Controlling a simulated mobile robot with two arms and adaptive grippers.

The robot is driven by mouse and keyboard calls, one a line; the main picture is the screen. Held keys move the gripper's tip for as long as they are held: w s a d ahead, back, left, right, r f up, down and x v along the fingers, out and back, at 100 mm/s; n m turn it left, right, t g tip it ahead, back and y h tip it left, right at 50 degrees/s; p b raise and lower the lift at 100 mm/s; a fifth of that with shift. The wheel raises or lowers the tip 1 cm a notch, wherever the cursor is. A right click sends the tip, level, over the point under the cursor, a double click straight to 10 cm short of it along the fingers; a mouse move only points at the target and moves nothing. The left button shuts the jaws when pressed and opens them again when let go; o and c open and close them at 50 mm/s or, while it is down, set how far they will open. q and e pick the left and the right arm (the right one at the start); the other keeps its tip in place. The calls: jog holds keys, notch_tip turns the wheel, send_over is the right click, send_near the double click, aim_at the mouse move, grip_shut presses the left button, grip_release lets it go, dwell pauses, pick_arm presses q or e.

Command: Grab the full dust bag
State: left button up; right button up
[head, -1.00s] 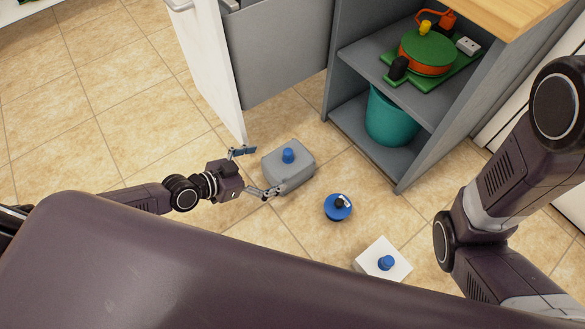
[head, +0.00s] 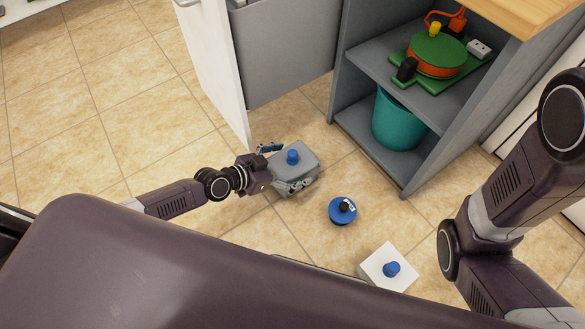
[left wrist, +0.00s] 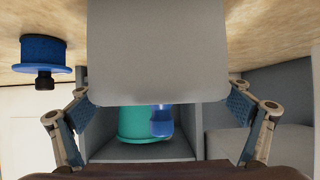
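The dust bag appears to be the grey rounded block with a blue knob (head: 307,163), lying on the tiled floor in the head view. In the left wrist view the grey block (left wrist: 158,50) fills the upper middle, with its blue knob below. My left gripper (head: 285,168) is open around the block, with one finger on each side. In the left wrist view, my left gripper's pads (left wrist: 158,108) stand close beside the block's sides, with small gaps showing. Only my right arm shows in the head view; its gripper is out of sight.
A blue disc with a black knob (head: 342,211) and a white block with a blue knob (head: 378,274) lie on the floor nearby. A grey open cabinet (head: 357,64) holds a teal bucket (head: 397,120). A white door (head: 222,70) stands close behind the grey block.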

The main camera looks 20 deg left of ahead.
pick_arm(q)
jog(key=c, duration=1.2)
jog(key=shift+r, duration=0.1)
jog(key=shift+c, duration=0.7)
jog(key=shift+r, duration=0.1)
